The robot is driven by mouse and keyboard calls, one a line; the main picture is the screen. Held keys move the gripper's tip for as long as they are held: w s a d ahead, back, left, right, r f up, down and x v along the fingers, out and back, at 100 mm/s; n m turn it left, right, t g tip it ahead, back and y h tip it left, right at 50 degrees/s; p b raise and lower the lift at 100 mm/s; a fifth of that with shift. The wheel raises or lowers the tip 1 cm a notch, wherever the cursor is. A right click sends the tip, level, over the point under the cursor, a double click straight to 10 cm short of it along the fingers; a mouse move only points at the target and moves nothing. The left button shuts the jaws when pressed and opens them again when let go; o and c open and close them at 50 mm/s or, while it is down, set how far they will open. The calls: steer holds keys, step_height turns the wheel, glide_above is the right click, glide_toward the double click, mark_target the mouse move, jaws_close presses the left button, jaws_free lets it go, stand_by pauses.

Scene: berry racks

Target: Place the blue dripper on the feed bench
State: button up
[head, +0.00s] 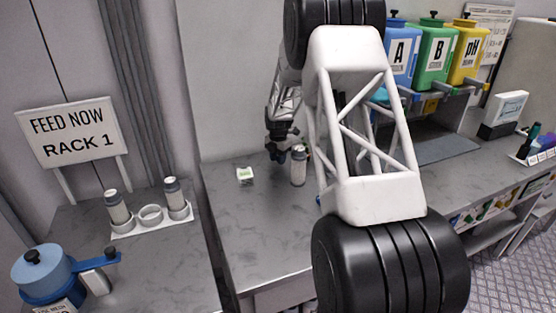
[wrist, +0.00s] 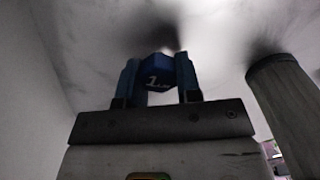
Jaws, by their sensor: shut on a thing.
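My gripper (wrist: 158,64) is shut on a small dark blue piece marked with a white "1" (wrist: 158,78), which looks like the blue dripper; the rest of the label is too small to read. In the head view my gripper (head: 281,152) is low over the grey bench top (head: 255,225), at the back near the wall. The held piece is not clear there. A grey cylinder with a dark cap (head: 299,168) stands upright just right of the gripper; it also shows at the right of the wrist view (wrist: 288,105). I cannot tell whether the dripper touches the bench.
A left bench holds a white rack (head: 152,222) with two cylinders and an empty ring, a blue pot (head: 42,272) and a "FEED NOW RACK 1" sign (head: 72,133). Blue, green and yellow tanks (head: 434,55) stand right.

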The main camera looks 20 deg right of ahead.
steer(key=shift+f, duration=0.3)
steer(key=shift+f, duration=0.15)
steer(key=o, duration=0.9)
step_height(320, 180, up, 12)
stand_by(0.5)
steer(key=shift+r, duration=0.25)
